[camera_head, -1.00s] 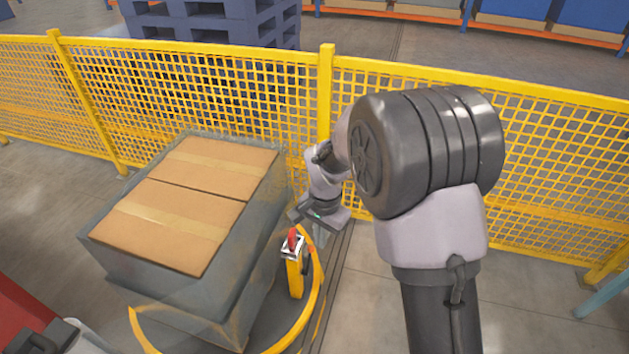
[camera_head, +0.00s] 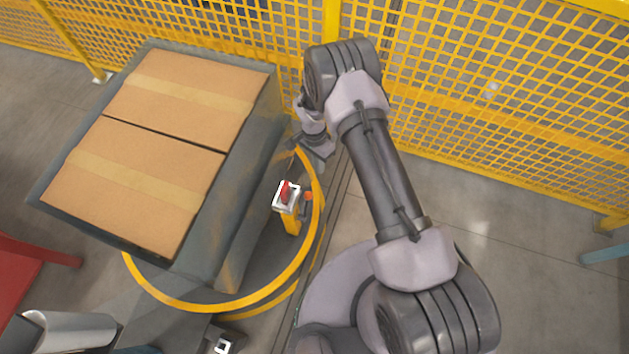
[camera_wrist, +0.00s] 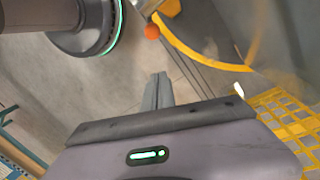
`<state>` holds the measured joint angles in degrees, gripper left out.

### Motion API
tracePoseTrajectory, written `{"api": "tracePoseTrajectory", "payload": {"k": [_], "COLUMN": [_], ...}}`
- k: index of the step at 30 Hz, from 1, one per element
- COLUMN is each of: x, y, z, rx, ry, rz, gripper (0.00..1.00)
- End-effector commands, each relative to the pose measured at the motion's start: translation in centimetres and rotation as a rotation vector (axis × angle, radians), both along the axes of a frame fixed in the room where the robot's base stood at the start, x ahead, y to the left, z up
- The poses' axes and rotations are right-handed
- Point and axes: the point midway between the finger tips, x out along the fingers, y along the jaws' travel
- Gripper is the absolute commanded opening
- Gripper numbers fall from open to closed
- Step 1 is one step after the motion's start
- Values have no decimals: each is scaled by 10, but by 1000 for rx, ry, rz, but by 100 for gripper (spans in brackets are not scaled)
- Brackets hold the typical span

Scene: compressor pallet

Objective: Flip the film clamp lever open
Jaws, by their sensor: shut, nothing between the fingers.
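The film clamp is a white-topped box (camera_head: 279,201) on a short yellow post, with a red lever (camera_head: 286,190) on its top, in the head view. An orange-red knob (camera_head: 308,196) sits at its right side; an orange ball (camera_wrist: 152,31) shows at the top of the wrist view. The lever itself is not clear in the wrist view. My gripper (camera_wrist: 159,82) is shut and empty, its fingers together over bare floor. In the head view my gripper is small and partly hidden by my wrist, behind the clamp and apart from it.
A wrapped pallet load with cardboard boxes (camera_head: 130,180) stands left of the clamp. A yellow ring (camera_head: 180,303) runs round its base on the floor. A yellow mesh fence (camera_head: 480,110) stands close behind my arm. A red object (camera_head: 20,275) is at the left edge.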

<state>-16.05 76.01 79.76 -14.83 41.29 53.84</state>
Motion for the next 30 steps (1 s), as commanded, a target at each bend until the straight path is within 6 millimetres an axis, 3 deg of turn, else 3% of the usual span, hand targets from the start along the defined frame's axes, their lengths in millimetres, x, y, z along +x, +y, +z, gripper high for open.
{"api": "tracePoseTrajectory", "payload": {"k": [5,16,22,30], "x": [-5,-19,-36,-42], "y": [-3,-10,13,19], "z": [-26,-106,-87,-82], "rx": [-1,0,1,0], "ry": [3,1,0,1], "rz": [-1,0,3,-1], "gripper": [0,0,0,0]}}
